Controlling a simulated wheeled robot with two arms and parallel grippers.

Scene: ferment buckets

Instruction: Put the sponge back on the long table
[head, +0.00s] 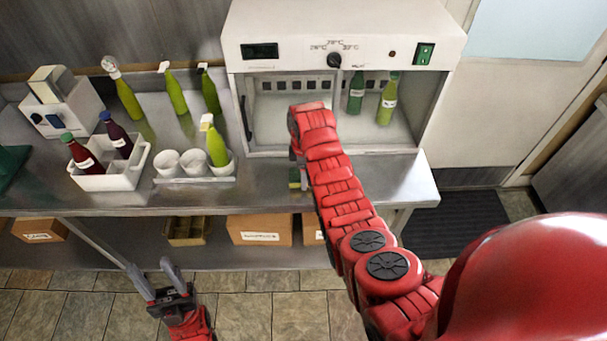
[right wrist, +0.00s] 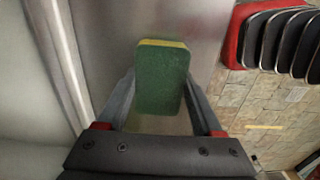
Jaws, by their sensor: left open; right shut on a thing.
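The sponge (right wrist: 160,80) is green with a yellow layer along one edge. In the right wrist view it is held between the fingers of my right gripper (right wrist: 161,92), over a grey metal surface. In the head view a small green and yellow part of the sponge (head: 294,184) shows beside my red right arm, near the front edge of the long steel table (head: 262,186). Whether it touches the table I cannot tell. My right arm hides most of that gripper there. My left gripper (head: 152,276) is open and empty, low in front of the table, above the tiled floor.
A white incubator (head: 345,40) with green bottles inside stands at the back right. A white crate (head: 110,178) with dark bottles and a white holder (head: 195,180) with cups and a bottle stand left. Cardboard boxes (head: 258,230) sit on the lower shelf. The table front beside the sponge is clear.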

